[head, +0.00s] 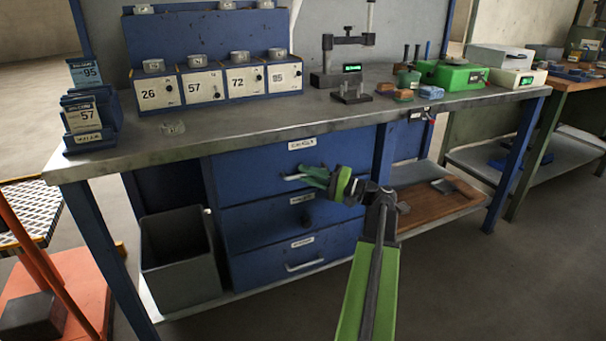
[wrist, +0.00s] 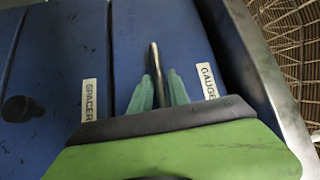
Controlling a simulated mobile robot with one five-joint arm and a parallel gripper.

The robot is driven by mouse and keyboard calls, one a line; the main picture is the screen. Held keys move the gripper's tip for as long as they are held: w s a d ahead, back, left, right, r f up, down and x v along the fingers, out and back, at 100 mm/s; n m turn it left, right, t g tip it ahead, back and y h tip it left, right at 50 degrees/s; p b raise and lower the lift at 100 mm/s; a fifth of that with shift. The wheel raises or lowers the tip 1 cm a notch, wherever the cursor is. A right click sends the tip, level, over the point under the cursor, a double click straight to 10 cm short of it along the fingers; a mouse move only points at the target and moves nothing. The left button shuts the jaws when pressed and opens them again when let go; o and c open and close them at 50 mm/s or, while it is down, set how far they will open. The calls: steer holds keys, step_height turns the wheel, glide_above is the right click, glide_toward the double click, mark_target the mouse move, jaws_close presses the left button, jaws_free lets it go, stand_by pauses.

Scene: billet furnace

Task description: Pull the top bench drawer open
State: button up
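The top drawer (head: 255,172) is the blue upper front of the bench's drawer unit, with a label reading roughly "GAUGES". It looks shut, about level with the fronts below. Its light bar handle (head: 291,178) shows just left of my gripper (head: 315,176). In the wrist view the handle (wrist: 154,58) runs up between the two green fingers of my gripper (wrist: 159,78). The fingers stand apart on either side of the bar, with a narrow gap visible on the right, so my gripper looks open around it. The handle's near part is hidden by the gripper.
Below are a middle drawer (head: 265,228) with a dark knob (head: 306,221) and a bottom drawer (head: 262,268) with a bar handle. The benchtop (head: 240,117) overhangs the drawers. A grey bin (head: 178,262) stands left; a wooden board (head: 435,208) lies on the lower shelf right.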

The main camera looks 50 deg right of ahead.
steer(key=shift+w+a, duration=0.15)
steer(key=shift+w, duration=0.15)
jaws_close()
stand_by(1.2)
